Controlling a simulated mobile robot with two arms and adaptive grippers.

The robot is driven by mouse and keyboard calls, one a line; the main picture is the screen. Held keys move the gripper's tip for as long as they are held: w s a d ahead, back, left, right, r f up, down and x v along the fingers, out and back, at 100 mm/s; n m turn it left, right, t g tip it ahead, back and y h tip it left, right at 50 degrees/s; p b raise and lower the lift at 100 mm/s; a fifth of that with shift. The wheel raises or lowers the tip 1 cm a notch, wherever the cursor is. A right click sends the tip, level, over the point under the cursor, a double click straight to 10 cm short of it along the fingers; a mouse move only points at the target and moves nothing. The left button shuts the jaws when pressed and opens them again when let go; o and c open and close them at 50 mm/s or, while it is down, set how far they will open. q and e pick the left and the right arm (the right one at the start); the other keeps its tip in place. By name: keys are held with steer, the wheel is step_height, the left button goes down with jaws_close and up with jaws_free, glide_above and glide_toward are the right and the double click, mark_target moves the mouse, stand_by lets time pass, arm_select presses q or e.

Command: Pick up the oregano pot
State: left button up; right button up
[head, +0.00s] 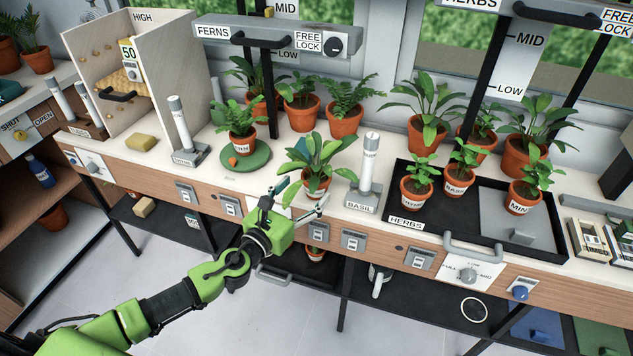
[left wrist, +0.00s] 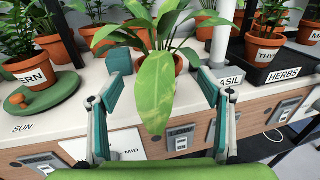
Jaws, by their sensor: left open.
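No pot with a readable oregano label shows. My left gripper (head: 303,195) is open at the bench's front edge, before a broad-leaved potted plant (head: 318,152). That plant's terracotta pot is mostly behind leaves, and I cannot read a label on it. In the left wrist view the open fingers (left wrist: 161,86) stand either side of one of its drooping leaves (left wrist: 156,92), with nothing gripped. The black herbs tray (head: 440,224) holds small pots that seem marked thyme (head: 413,192), basil (head: 457,187) and mint (head: 521,203). My right gripper is out of view.
A grey-white post (head: 368,165) with a basil sign stands right of the broad-leaved plant. A fern pot (head: 241,144) sits on a green disc (head: 257,160) to its left. Larger pots line the back. A small potted plant (head: 316,254) is on the lower shelf.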

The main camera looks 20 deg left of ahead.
mark_target(323, 169)
arm_select(q)
steer(key=shift+x, duration=3.5)
steer(key=shift+a+f, duration=0.1)
steer(key=shift+a, duration=0.05)
steer(key=c, duration=1.2)
